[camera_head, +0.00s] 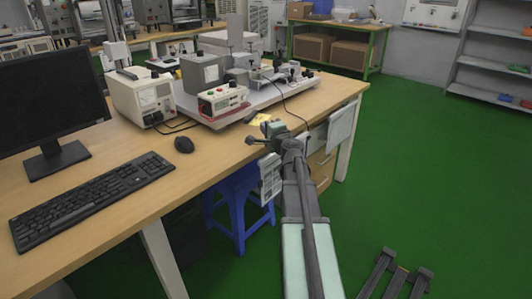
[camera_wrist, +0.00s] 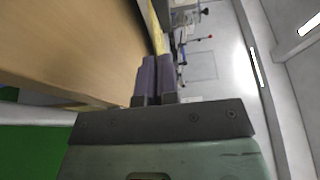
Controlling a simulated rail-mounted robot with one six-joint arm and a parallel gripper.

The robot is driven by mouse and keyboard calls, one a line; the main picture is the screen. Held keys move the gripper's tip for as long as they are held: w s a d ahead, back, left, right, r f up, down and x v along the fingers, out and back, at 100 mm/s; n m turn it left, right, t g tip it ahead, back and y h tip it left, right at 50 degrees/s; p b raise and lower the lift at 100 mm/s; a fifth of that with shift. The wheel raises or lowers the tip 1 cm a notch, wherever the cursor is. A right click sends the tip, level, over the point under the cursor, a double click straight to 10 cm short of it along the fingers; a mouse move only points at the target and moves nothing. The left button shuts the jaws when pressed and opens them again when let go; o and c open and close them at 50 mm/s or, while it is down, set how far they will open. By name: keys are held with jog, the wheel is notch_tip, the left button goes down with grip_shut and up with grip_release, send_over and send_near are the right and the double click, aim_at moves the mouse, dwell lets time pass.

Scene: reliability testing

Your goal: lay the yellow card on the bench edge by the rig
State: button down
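The yellow card (camera_head: 260,118) shows just beyond my gripper (camera_head: 268,129), by the front edge of the wooden bench (camera_head: 330,97) and in front of the rig (camera_head: 245,105). In the wrist view my gripper (camera_wrist: 157,60) has its two dark fingers close together. The yellow card (camera_wrist: 155,28) sticks out edge-on from between their tips, so the fingers look shut on it. The near end of the card is hidden by the fingers. The bench top (camera_wrist: 70,45) fills the left of the wrist view. I cannot tell whether the card touches the bench.
A small control box (camera_head: 223,99) and a power supply (camera_head: 142,96) stand on the bench behind the card. A mouse (camera_head: 184,144), a keyboard (camera_head: 92,198) and a monitor (camera_head: 50,105) are to the left. A blue stool (camera_head: 238,205) stands under the bench.

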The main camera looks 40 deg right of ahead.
jog(key=shift+f+b, duration=2.6)
jog(key=shift+b, duration=0.05)
jog(key=c, duration=1.4)
grip_release()
jog(key=shift+r, duration=0.1)
jog(key=shift+s, duration=0.1)
jog(key=v, duration=0.4)
jog(key=p+v, duration=0.1)
jog(key=v, duration=0.3)
jog(key=r+v, duration=0.1)
jog(key=v, duration=0.3)
